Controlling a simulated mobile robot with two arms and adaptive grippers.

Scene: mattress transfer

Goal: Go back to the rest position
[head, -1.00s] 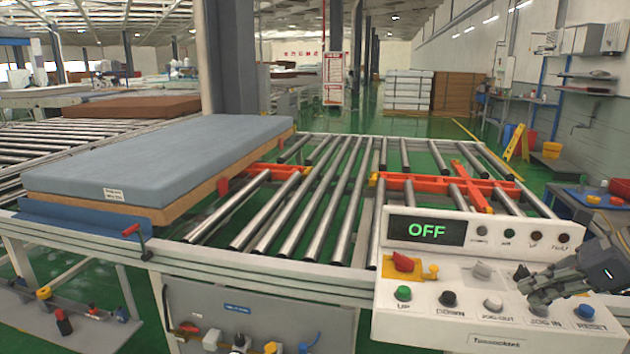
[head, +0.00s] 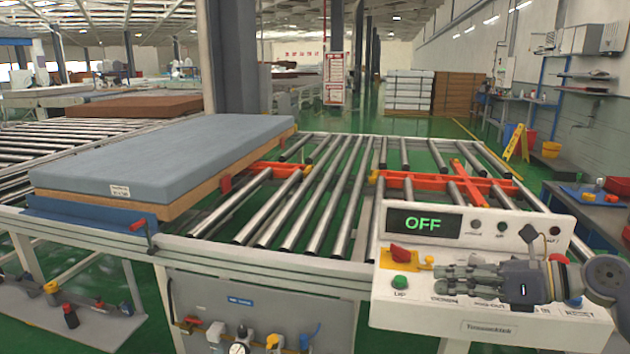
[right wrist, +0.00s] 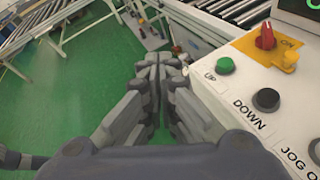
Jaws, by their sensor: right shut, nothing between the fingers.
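My right gripper (head: 445,278) is shut and empty. In the head view it lies across the front of the white control panel (head: 490,326), its fingers pointing left and hiding part of the button row. It also shows in the right wrist view (right wrist: 160,65), fingers together over the green floor, left of the panel's buttons. The display (head: 423,224) reads OFF. The red switch (head: 403,252) on its yellow plate and the green UP button (head: 400,283) are just left of the fingertips. I cannot tell whether the fingers touch the panel. My left gripper is not in view.
A blue-grey mattress (head: 170,155) lies on the left of the roller conveyor (head: 315,210). Orange arms (head: 440,184) sit among the rollers. A lower grey box (head: 265,310) with valves stands below the front rail. Green floor is free beyond the conveyor.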

